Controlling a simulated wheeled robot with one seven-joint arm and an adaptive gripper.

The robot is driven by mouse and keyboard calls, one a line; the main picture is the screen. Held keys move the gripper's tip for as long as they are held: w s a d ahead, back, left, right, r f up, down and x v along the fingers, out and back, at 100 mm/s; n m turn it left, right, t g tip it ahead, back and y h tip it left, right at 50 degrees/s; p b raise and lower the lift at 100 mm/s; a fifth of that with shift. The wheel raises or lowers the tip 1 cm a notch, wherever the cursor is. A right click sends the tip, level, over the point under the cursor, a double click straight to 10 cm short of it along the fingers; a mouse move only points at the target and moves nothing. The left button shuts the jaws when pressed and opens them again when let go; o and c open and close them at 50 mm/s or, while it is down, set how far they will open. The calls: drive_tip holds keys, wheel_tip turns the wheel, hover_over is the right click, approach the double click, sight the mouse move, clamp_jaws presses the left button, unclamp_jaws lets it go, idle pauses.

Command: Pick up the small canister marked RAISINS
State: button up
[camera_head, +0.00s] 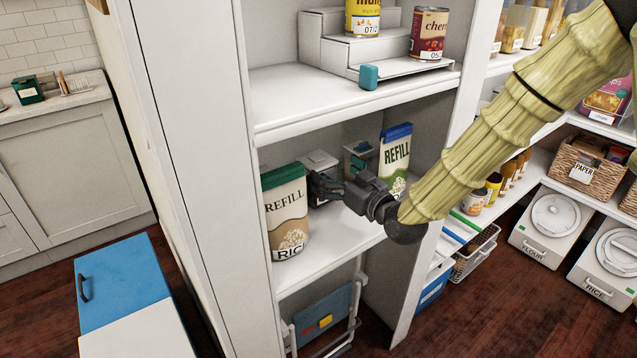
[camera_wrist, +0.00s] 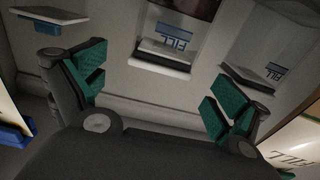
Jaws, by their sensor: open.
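I cannot make out the word RAISINS on anything. In the head view my gripper (camera_head: 338,170) reaches into the middle shelf, between two REFILL bags. Its green-padded fingers are apart, with nothing seen gripped; the wrist view also shows them spread (camera_wrist: 158,88). A pale container (camera_head: 318,160) stands behind the gripper, partly hidden by it. In the wrist view, a pale box-like container with a blue label (camera_wrist: 176,38) lies beyond the gap between the fingers. A similar one (camera_wrist: 268,68) is beyond the right finger. Their label lettering is not clearly legible.
A green-topped REFILL rice bag (camera_head: 286,205) stands close left of my gripper. A blue-topped REFILL bag (camera_head: 396,158) stands to its right, further back. The shelf above (camera_head: 300,105) holds a stepped riser (camera_head: 335,48) with cans and a small teal block (camera_head: 369,77).

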sight(321, 164)
drive_tip(key=shift+f+x, duration=0.2)
drive_tip(key=shift+x, duration=0.8)
drive_tip(key=shift+w+a+r, duration=0.1)
drive_tip(key=shift+w+a, duration=0.15)
drive_tip(key=shift+p+x, duration=0.5)
drive_tip(key=shift+x, duration=1.75)
drive_tip(key=shift+c, duration=0.2)
drive_tip(key=c, duration=1.7)
